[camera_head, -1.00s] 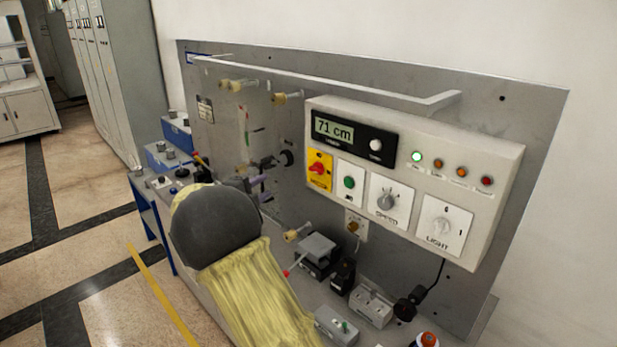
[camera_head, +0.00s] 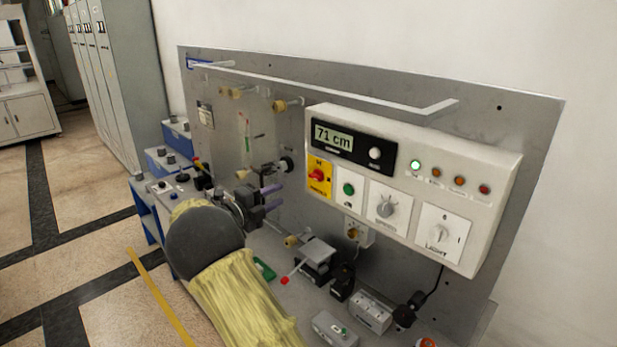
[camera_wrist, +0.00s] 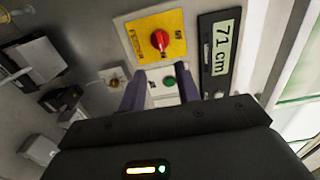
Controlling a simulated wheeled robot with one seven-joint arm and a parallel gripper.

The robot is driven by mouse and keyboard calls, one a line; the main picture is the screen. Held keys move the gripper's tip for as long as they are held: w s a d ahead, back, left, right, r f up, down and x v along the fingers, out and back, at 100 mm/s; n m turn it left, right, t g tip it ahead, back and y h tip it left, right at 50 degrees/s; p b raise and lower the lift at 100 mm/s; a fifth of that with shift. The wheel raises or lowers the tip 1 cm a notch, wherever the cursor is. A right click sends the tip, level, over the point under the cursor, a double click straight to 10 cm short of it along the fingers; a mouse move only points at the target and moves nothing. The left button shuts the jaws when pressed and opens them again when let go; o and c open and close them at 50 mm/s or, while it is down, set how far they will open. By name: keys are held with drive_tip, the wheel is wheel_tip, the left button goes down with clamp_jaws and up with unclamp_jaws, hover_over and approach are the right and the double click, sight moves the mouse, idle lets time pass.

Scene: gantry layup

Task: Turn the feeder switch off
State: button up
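A yellow plate with a red rotary switch (camera_head: 317,175) is on the left of the white control panel (camera_head: 483,150). My gripper (camera_head: 280,196) is left of the panel in the head view, apart from the switch. In the wrist view its two purple fingers (camera_wrist: 160,84) are spread with nothing held between them.
The panel also carries a speed knob (camera_head: 386,208), a light switch (camera_head: 438,237) and a "71 cm" display (camera_head: 333,137). A small box with a brass knob (camera_head: 352,233) sits below. A white rail (camera_head: 340,85) juts out above. Fixtures such as a red-handled clamp (camera_head: 315,255) crowd the bench.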

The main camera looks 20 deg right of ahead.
sight(313, 178)
drive_tip(key=p+x, duration=0.5)
drive_tip(key=x, duration=0.8)
clamp_jaws()
